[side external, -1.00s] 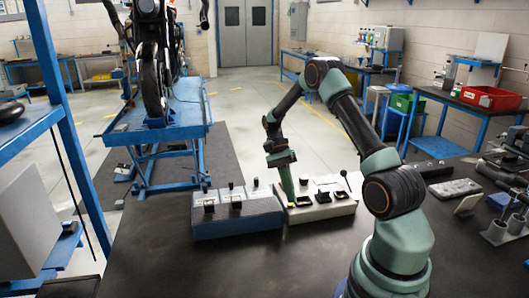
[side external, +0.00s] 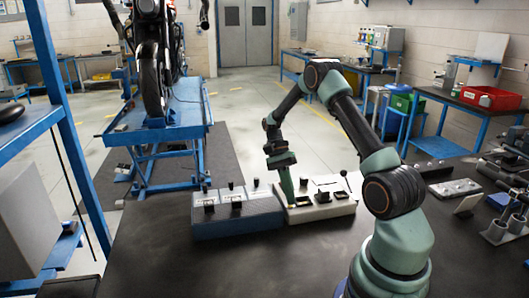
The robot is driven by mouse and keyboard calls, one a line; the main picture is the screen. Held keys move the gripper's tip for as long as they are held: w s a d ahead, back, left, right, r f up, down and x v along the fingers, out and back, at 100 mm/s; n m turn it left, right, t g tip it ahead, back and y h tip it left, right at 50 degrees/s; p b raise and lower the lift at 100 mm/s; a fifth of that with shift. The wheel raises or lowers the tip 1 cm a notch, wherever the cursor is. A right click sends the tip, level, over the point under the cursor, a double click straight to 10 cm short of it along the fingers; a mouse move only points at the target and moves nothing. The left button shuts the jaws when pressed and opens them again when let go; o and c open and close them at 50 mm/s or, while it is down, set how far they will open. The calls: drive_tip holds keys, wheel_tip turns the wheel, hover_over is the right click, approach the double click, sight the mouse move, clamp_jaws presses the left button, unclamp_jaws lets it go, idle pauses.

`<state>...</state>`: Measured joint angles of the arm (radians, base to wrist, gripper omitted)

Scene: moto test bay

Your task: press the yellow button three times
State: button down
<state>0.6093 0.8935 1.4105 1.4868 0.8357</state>
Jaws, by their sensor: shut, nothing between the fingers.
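My gripper (side external: 289,195) is shut and empty, pointing down at the left end of a pale control box (side external: 325,212) on the dark bench. Its tip is close to the left part of the box's top; I cannot tell whether it touches anything there. The box carries several dark switches and knobs and a small lever with a round knob.
A blue-grey switch box (side external: 240,225) stands directly left of the pale box. Grey metal parts (side external: 455,188) and cylinders lie at the bench's right. The black bench top (side external: 270,268) in front is clear. A motorcycle on a blue lift (side external: 160,132) stands behind.

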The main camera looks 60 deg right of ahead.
drive_tip(key=shift+r, duration=0.8)
drive_tip(key=shift+r, duration=2.5)
idle(0.8)
wheel_tip(320, 180, up, 4)
drive_tip(key=shift+f, duration=0.1)
drive_tip(key=shift+f, duration=0.1)
drive_tip(key=shift+f, duration=4.3)
